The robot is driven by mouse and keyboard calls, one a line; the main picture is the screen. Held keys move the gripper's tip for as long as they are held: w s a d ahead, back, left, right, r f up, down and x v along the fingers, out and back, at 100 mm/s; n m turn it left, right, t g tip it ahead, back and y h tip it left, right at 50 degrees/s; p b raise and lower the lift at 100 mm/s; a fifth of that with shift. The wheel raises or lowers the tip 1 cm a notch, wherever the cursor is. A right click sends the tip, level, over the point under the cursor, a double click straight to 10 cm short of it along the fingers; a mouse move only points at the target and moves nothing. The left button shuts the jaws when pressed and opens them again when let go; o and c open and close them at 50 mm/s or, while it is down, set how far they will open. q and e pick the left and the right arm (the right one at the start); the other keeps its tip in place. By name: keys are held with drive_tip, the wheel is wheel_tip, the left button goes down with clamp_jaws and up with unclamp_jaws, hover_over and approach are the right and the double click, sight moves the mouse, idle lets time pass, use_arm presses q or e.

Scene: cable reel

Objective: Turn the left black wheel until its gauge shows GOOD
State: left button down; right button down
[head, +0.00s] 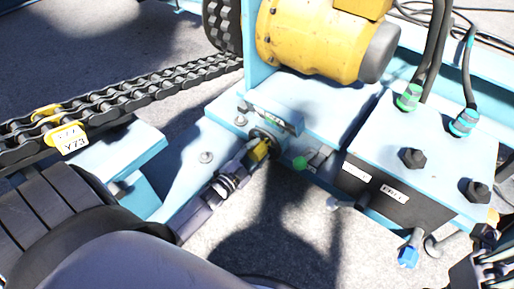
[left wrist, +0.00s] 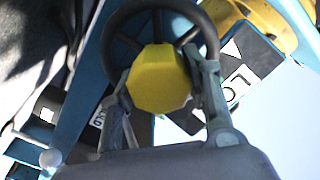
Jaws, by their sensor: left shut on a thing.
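The black wheel (left wrist: 211,38) has a round rim, spokes and a yellow faceted hub knob (left wrist: 158,78), seen in the left wrist view. My left gripper (left wrist: 164,88) has one finger on each side of the knob and is shut on it. In the head view my left gripper (head: 250,158) reaches the yellow knob (head: 260,149) below a small dark box (head: 273,117). My right gripper (head: 484,268) shows only partly at the lower right.
A black panel (head: 375,190) with white labels and levers is right of the wheel. A yellow motor (head: 318,45) stands behind. A heavy chain (head: 150,90) with a yellow tag runs at the left. Hoses (head: 436,45) rise at the right.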

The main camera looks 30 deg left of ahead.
use_arm(q)
drive_tip(key=shift+a, duration=0.1)
drive_tip(key=c, duration=0.8)
unclamp_jaws()
drive_tip(key=shift+c, duration=0.2)
drive_tip(key=s, duration=1.2)
drive_tip(key=shift+a, duration=0.45)
drive_tip(key=shift+c, duration=0.2)
